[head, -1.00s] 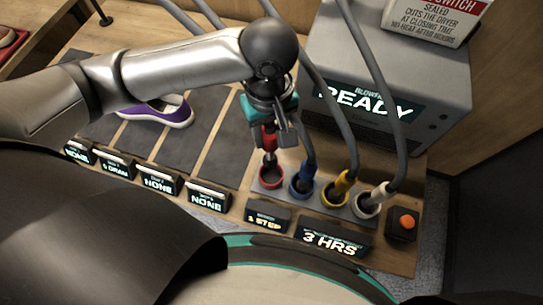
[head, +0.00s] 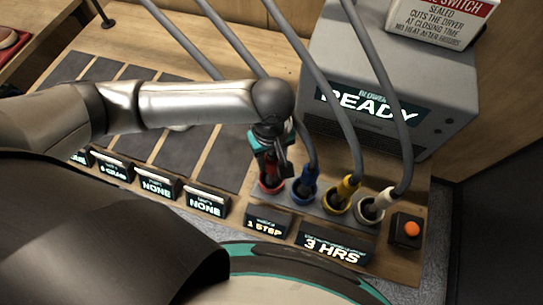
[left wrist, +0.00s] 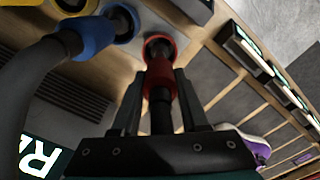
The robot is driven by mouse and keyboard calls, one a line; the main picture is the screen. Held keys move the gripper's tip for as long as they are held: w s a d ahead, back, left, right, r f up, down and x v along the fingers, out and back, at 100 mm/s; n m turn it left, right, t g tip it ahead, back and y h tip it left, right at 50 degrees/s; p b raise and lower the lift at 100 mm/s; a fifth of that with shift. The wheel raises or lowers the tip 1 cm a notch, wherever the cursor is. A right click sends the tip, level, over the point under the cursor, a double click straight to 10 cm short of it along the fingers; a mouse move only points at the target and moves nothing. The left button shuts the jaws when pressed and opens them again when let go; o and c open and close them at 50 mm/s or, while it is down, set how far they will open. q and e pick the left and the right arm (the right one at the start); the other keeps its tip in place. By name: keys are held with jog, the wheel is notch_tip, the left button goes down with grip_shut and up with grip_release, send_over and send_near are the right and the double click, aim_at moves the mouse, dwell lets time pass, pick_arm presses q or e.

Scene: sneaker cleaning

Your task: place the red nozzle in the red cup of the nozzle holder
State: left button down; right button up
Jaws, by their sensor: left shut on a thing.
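My left gripper (head: 269,165) is shut on the red nozzle (left wrist: 159,80), right over the red cup (head: 271,187) of the nozzle holder (head: 316,206). In the left wrist view my left gripper (left wrist: 160,95) has one finger on each side of the nozzle. The red cup (left wrist: 172,44) lies straight ahead of the nozzle's tip, with its dark inside partly showing. The tip is at the cup's mouth; I cannot tell how deep it reaches. My right gripper is not in view.
The blue nozzle (head: 308,180), yellow nozzle (head: 345,190) and white nozzle (head: 379,202) stand in neighbouring cups, with grey hoses rising behind. The grey blower box (head: 385,90) stands behind. Small displays (head: 334,248) line the front, and an orange button (head: 411,229) sits at right.

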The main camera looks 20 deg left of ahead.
pick_arm(q)
jog(key=shift+f, duration=0.1)
jog(key=shift+c, duration=2.1)
grip_release()
notch_tip(320, 180, up, 12)
jog(key=shift+r+p, duration=0.15)
jog(key=shift+p, duration=0.85)
